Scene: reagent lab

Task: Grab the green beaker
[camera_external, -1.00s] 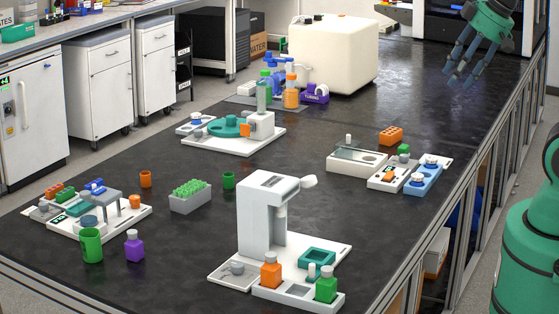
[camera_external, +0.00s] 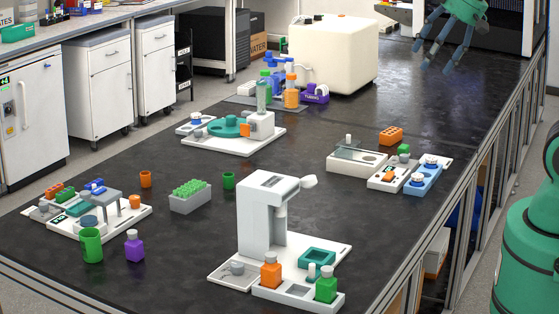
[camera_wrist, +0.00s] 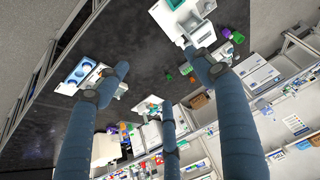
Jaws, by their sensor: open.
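A larger green beaker (camera_external: 91,245) stands upright at the front left of the bench, beside a purple bottle (camera_external: 134,246). A smaller green beaker (camera_external: 228,180) stands mid-bench, right of the rack. In the wrist view a small green object (camera_wrist: 238,38) next to a purple one at upper right appears to be the larger beaker. My gripper (camera_external: 437,58) is open and empty above the far right of the bench, far from both beakers. Its three spread fingers also show in the wrist view (camera_wrist: 160,82).
A grey rack of green tubes (camera_external: 189,197) and an orange cup (camera_external: 146,179) stand near the smaller beaker. A tall white instrument (camera_external: 262,215) stands front centre. A white device with colored parts (camera_external: 118,220) is behind the larger beaker. The bench's far right is clear.

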